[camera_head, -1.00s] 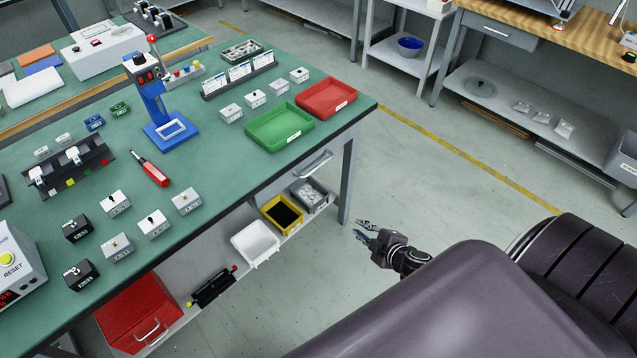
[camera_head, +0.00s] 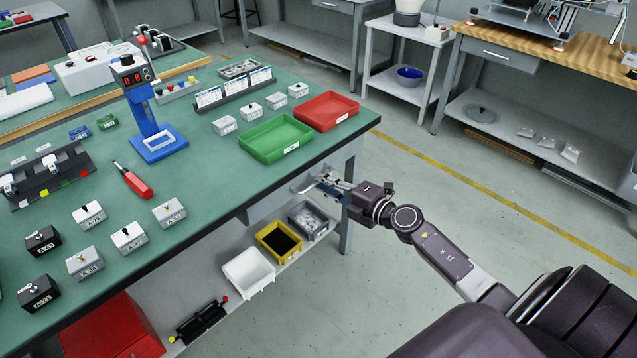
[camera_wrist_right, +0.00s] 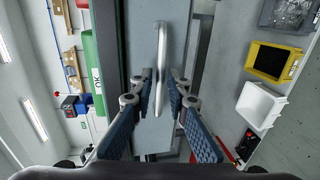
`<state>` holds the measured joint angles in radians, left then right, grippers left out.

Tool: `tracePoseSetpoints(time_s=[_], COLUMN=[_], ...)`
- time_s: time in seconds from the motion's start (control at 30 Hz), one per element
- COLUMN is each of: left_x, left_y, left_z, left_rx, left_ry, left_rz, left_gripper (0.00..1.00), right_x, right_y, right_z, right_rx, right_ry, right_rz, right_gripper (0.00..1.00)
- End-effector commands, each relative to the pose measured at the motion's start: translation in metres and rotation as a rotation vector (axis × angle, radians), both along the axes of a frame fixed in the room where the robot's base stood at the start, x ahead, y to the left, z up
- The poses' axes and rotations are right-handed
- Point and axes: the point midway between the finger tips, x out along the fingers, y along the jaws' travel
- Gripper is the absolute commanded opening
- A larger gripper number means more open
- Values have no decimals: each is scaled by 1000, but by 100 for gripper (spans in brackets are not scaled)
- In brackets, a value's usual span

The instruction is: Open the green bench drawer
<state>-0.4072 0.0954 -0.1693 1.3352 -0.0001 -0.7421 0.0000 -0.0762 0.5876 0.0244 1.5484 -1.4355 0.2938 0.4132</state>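The green bench (camera_head: 215,190) has a grey drawer (camera_head: 268,207) under its right front edge. The drawer looks closed, its front flush below the bench top. Its silver bar handle (camera_head: 303,186) also shows in the right wrist view (camera_wrist_right: 161,50). My right gripper (camera_head: 328,181) is at the handle. In the right wrist view, its fingers (camera_wrist_right: 163,80) are apart, one on each side of the bar, with gaps visible between fingers and bar. My right gripper partly hides the handle's right end in the head view. My left gripper is not in view.
Green tray (camera_head: 276,139) and red tray (camera_head: 327,111) sit on the bench top above the drawer. A lower shelf holds a yellow bin (camera_head: 266,236), a grey bin (camera_head: 293,213) and a white bin (camera_head: 238,264). The floor in front of the bench is clear.

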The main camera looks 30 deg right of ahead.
Motion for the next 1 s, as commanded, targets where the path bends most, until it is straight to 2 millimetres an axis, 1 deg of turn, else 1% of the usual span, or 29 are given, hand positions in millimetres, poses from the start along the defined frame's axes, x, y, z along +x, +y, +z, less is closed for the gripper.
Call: tracePoseSetpoints(time_s=[0.03, 0.1, 0.23, 0.57, 0.7, 1.0], left_x=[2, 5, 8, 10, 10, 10], left_y=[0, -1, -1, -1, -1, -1], left_z=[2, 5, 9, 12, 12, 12], left_rx=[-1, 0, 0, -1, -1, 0], left_ry=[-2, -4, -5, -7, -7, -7], left_rz=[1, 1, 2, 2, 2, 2], left_gripper=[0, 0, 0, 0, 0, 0], right_x=[7, 14, 22, 25, 24, 24], right_y=[1, 3, 5, 6, 6, 6], right_z=[-2, -4, -5, -6, -6, -6], right_rx=[1, 1, 0, 1, 1, 1], right_ry=[-2, -1, -1, 1, 1, 1], right_rz=[-1, -1, -1, -1, -1, -1], right_gripper=[15, 15, 15, 15, 0, 0])
